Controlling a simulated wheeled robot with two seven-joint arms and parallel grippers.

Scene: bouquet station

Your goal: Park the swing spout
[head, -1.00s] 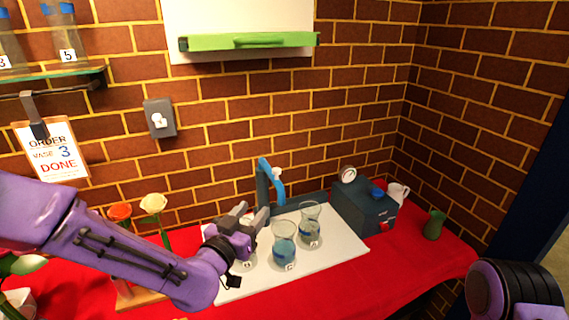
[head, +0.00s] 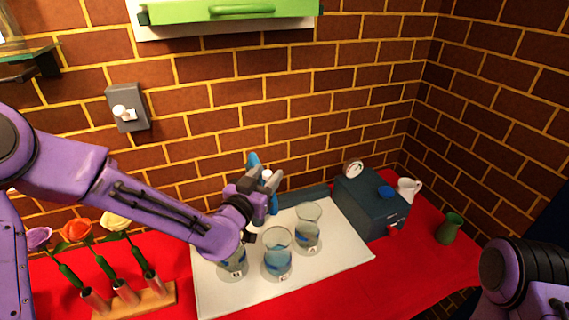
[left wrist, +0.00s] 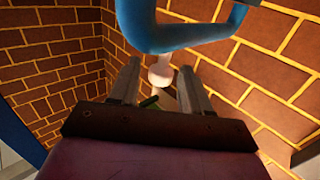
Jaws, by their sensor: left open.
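The blue swing spout (head: 253,161) stands at the back of the white board, partly hidden behind my left gripper (head: 271,181). In the left wrist view the blue spout (left wrist: 185,38) crosses the top, with a pale round knob (left wrist: 160,72) below it. My left gripper's fingers (left wrist: 160,84) are open, and the knob appears between their tips. I cannot tell whether they touch it. My right gripper is out of view.
Glass vases (head: 277,262) with blue liquid stand on the white board (head: 345,254), close to my left gripper. A dark box (head: 368,208) and a green vase (head: 449,229) are to the right. Flowers in a wooden rack (head: 156,298) stand at left.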

